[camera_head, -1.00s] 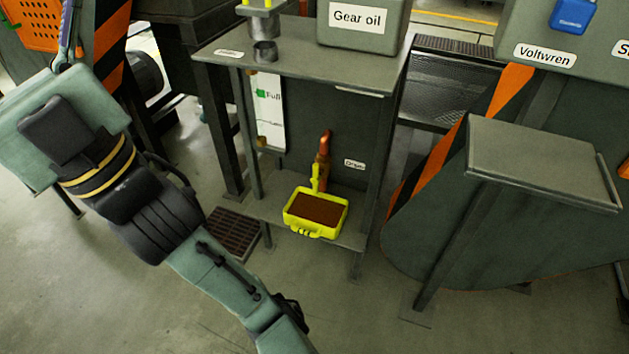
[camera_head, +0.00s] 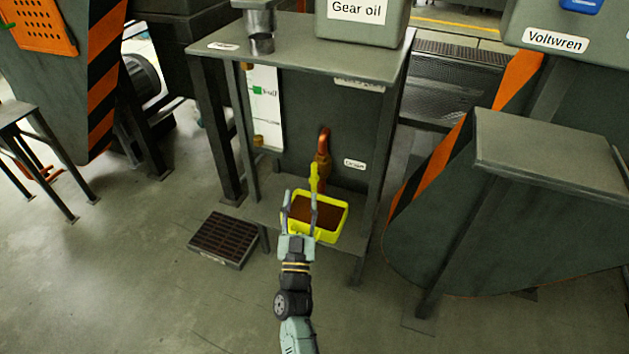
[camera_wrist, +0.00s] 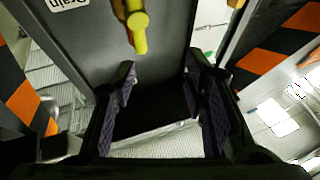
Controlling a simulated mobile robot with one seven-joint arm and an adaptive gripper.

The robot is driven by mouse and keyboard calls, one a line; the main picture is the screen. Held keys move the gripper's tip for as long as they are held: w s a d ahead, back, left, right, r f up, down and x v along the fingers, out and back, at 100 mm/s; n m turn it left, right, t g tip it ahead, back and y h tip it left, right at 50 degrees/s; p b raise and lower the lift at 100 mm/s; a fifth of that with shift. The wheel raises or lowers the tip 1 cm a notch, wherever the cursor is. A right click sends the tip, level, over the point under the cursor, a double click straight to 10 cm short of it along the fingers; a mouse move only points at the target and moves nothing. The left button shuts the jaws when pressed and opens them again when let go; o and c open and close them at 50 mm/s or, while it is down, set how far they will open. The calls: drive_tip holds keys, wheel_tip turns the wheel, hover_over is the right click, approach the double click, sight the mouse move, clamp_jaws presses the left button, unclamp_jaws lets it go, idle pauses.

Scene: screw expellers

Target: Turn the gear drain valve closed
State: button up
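The gear drain valve has a yellow handle (camera_head: 314,177) below a copper-coloured pipe (camera_head: 323,150) on the grey gear oil cabinet. The handle points downward in the head view. My gripper (camera_head: 300,202) is in front of it, over the near side of a yellow tray (camera_head: 333,236) filled with brown liquid. In the wrist view the yellow handle (camera_wrist: 138,32) shows at the top, ahead of my gripper (camera_wrist: 158,88). The two fingers are spread wide with nothing between them. They are apart from the handle in the wrist view.
The cabinet's shelf (camera_head: 262,211) bears the tray, with cabinet legs on both sides. A level gauge (camera_head: 265,105) stands left of the pipe. A grey machine (camera_head: 545,150) stands at the right. A floor grate (camera_head: 224,239) lies at the left, with open floor in front.

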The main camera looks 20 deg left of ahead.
sight(313, 181)
drive_tip(key=shift+h, duration=0.7)
drive_tip(key=d+f, duration=0.1)
drive_tip(key=f, duration=0.1)
drive_tip(key=d+f, duration=0.1)
drive_tip(key=f, duration=0.1)
drive_tip(key=shift+d, duration=0.2)
drive_tip(key=shift+c, duration=0.3)
drive_tip(key=shift+g, duration=0.3)
drive_tip(key=p+x, duration=0.1)
drive_tip(key=x, duration=0.9)
drive_tip(key=shift+w+a+r+p, duration=0.1)
drive_tip(key=shift+w+r+p, duration=0.05)
drive_tip(key=shift+w+p, duration=0.15)
drive_tip(key=shift+c, duration=0.3)
drive_tip(key=shift+s, duration=0.1)
clamp_jaws()
